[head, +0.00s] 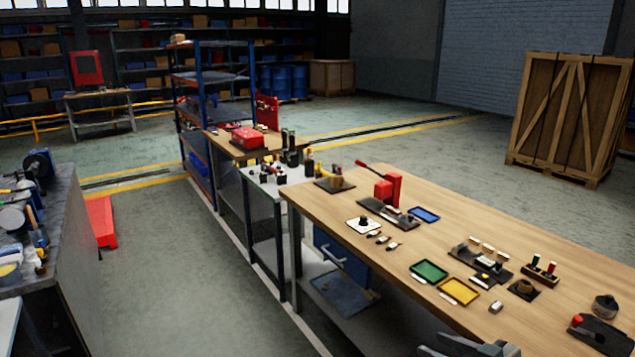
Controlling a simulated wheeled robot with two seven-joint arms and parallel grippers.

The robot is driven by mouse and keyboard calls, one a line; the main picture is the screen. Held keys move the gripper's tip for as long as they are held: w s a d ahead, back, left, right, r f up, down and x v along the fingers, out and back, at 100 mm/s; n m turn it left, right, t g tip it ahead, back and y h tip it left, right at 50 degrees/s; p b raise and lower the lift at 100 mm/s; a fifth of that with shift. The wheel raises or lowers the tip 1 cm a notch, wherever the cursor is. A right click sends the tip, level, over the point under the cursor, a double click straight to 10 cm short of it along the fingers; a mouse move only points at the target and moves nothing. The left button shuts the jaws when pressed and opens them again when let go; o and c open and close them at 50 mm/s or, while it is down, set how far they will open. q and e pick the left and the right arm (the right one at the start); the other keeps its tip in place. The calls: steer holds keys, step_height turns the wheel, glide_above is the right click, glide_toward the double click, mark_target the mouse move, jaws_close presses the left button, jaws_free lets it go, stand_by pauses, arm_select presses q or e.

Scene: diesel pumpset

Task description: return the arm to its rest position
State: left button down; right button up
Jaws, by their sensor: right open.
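My right gripper (466,343) shows at the bottom edge of the head view, in front of the near edge of the wooden workbench (350,198). Only its grey finger parts are in the picture; the rest is cut off. It is open, and I see nothing between its fingers. It looks apart from the small items on the bench top. My left gripper is not in view.
The bench carries a red press (388,188), a green tray (429,270), a yellow tray (459,290) and a blue tray (424,214). A cluttered grey table (62,215) stands at left. A wooden crate (565,118) stands at right. Floor between the tables is clear.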

steer(key=w+d+f+m+h, duration=0.15)
steer(key=d+f, duration=0.25)
steer(key=f, duration=0.6)
steer(key=w+d+f+m+h, duration=0.1)
steer(key=d+f+h, duration=0.15)
steer(key=f, duration=0.75)
steer(key=s+d+f+m+g+h+b, duration=0.15)
steer(key=s+f, duration=0.25)
steer(key=f, duration=0.4)
steer(key=s+d+f+p, duration=0.1)
steer(key=s+d+f, duration=0.1)
steer(key=s+f, duration=0.45)
steer(key=s+d+f+g+h+b, duration=0.1)
steer(key=s+f, duration=0.2)
steer(key=f, duration=0.7)
steer(key=s+a+f+g, duration=0.3)
steer(key=s+f+g, duration=0.1)
steer(key=s+f, duration=1.25)
steer(key=s+a+f+g, duration=0.1)
steer(key=s+a+f, duration=0.1)
steer(key=s, duration=0.7)
steer(key=s+a+f+g, duration=0.1)
steer(key=s+a+f, duration=0.1)
steer(key=s, duration=0.6)
steer(key=s+a+f+g, duration=0.1)
steer(key=s+a, duration=0.3)
steer(key=s, duration=0.5)
steer(key=shift+s+a+f+g+h+b, duration=0.35)
steer(key=shift+f+b, duration=0.1)
steer(key=shift+f, duration=0.15)
